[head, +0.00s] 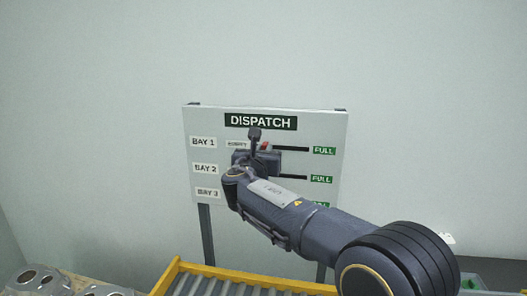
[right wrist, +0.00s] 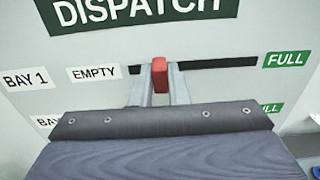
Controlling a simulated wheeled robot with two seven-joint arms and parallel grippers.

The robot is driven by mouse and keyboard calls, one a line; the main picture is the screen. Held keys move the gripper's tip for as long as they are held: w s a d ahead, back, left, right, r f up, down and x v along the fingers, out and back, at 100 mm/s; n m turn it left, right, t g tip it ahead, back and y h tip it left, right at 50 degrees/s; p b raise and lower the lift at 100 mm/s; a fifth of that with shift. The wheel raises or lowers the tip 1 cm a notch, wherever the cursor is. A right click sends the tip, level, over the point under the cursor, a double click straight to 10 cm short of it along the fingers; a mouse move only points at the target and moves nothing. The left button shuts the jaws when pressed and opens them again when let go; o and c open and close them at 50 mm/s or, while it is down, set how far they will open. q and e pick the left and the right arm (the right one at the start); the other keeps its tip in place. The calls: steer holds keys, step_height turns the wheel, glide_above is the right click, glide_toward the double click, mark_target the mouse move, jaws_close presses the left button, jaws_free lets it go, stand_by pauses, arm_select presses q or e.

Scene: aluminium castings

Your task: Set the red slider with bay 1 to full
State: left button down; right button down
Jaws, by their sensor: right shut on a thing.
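The red slider (right wrist: 159,76) of the bay 1 row stands between the two fingers of my right gripper (right wrist: 161,84), which is shut on it. It is in the left part of its black slot (right wrist: 222,65), nearer the EMPTY label (right wrist: 94,73) than the green FULL label (right wrist: 286,59). In the head view, a bit of the red slider (head: 264,146) shows beside my right gripper (head: 260,149), which hides the slot's left part. The BAY 1 label (head: 203,142) is at the row's left end. My left gripper is not in view.
The white DISPATCH board (head: 320,122) stands on posts before a plain wall. The bay 2 and bay 3 rows lie below, partly hidden by my right arm. A yellow-edged roller conveyor (head: 250,276) is in front, with round metal castings (head: 36,280) at lower left.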

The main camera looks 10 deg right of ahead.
mark_target(294, 148)
steer(key=s+d+b, duration=0.1)
steer(key=d, duration=0.1)
steer(key=d+b, duration=0.1)
steer(key=d, duration=0.1)
steer(key=s+d+b, duration=0.1)
steer(key=d, duration=0.1)
steer(key=shift+s+d+f, duration=0.1)
steer(key=shift+s+d, duration=0.1)
steer(key=shift+s, duration=0.15)
steer(key=shift+d, duration=0.25)
steer(key=c, duration=1.4)
jaws_free()
steer(key=shift+s+d, duration=0.1)
steer(key=shift+s, duration=0.05)
